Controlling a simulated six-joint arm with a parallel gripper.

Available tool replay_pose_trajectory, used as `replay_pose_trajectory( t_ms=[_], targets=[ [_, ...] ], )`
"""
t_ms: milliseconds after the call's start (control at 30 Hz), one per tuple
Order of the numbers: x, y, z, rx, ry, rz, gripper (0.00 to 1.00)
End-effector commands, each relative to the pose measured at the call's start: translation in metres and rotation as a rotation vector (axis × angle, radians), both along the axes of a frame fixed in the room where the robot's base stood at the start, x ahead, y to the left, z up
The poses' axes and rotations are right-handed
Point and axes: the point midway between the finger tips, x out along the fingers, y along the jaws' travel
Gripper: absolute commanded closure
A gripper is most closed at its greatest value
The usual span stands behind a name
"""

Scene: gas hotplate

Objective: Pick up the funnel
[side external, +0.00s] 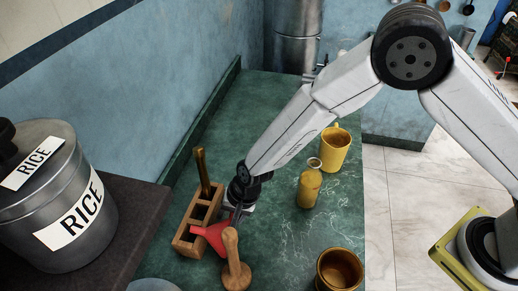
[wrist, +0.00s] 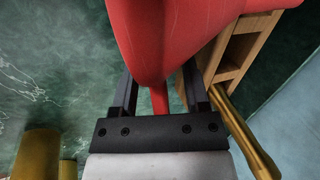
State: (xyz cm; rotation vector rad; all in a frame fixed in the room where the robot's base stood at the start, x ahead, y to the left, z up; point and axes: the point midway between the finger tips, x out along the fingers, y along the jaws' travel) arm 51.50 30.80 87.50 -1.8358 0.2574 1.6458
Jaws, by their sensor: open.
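The red funnel (side external: 212,236) lies at the near right side of a wooden caddy (side external: 180,243), with its wide end toward the caddy. My gripper (side external: 236,215) is low over the counter, right at the funnel. In the wrist view the funnel (wrist: 165,35) fills the top middle, and its narrow spout points down between the two dark fingers of my gripper (wrist: 160,85). The fingers stand apart, one on each side of the spout, with a gap on both sides. In the side view the fingertips are partly hidden by the funnel and a wooden pestle.
The wooden pestle (side external: 233,262) stands just in front of the funnel. A brown stick (side external: 202,172) stands in the caddy. A bottle (side external: 309,189), a yellow mug (side external: 335,152) and a brown cup (side external: 340,268) stand to the right. The green counter (side external: 265,110) is clear at the back.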

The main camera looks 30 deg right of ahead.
Motion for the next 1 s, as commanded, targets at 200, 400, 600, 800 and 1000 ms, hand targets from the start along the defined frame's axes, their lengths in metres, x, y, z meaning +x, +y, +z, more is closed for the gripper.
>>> replay_pose_trajectory(
  t_ms=[200, 400, 600, 800, 1000],
  targets=[
    [0.0001, -0.0001, 0.0003, 0.0, 0.0, 0.0, 0.41],
    [0.0001, -0.0001, 0.0003, 0.0, 0.0, 0.0, 1.0],
    [0.0001, -0.0001, 0.0004, 0.0, 0.0, 0.0, 1.0],
    [0.0001, 0.0, 0.0004, 0.0, 0.0, 0.0, 1.0],
    [0.0002, -0.0001, 0.0004, 0.001, -0.001, 0.0, 1.0]
  ],
)
